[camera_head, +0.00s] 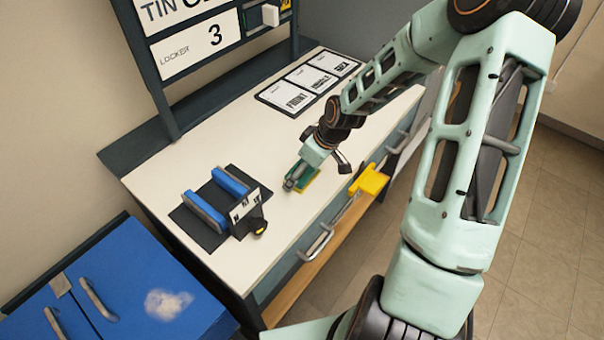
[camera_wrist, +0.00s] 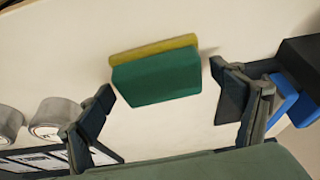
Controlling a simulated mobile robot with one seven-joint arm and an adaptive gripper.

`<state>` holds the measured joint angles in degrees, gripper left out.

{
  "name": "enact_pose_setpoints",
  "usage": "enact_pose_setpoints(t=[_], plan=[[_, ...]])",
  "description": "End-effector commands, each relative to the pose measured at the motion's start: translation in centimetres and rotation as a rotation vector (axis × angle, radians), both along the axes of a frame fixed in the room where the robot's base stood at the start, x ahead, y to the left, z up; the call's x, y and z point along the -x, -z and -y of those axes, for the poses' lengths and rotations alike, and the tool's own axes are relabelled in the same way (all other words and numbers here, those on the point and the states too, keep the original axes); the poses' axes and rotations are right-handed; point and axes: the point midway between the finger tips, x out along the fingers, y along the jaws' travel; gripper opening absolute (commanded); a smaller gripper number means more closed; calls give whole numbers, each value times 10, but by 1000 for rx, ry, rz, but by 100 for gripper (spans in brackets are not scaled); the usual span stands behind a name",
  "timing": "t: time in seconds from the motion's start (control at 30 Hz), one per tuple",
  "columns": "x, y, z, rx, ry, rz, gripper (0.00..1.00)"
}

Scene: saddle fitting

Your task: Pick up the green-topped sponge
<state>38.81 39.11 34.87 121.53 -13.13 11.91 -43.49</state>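The green-topped sponge (camera_head: 307,176) lies on the white worktop near its front edge, partly hidden by my gripper in the head view. In the wrist view the sponge (camera_wrist: 156,76) shows a green face with a yellow layer along its far edge. My gripper (camera_head: 317,175) is above the worktop at the sponge. In the wrist view my gripper (camera_wrist: 165,100) is open, with one finger left of the sponge and the other to its right. Gaps show on both sides, and neither finger visibly touches it.
A vise with blue jaws (camera_head: 230,182) stands left on the worktop (camera_head: 165,165). Labelled cards (camera_head: 310,82) lie at the back. A yellow object (camera_head: 370,181) is at the front edge by the drawer handles. Grey cylinders (camera_wrist: 53,117) stand left in the wrist view.

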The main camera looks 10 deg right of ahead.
Motion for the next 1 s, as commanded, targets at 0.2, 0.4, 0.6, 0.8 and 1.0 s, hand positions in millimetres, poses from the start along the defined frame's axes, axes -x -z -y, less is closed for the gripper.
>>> enact_pose_setpoints(t=[0.2,0.4,0.6,0.8,1.0], plan=[[0,0,0,0,0,0,59],[0,0,0,0,0,0,47],[0,-2,0,0,0,1,47],[-1,-18,1,1,1,3,47],[14,-51,2,2,2,2,47]])
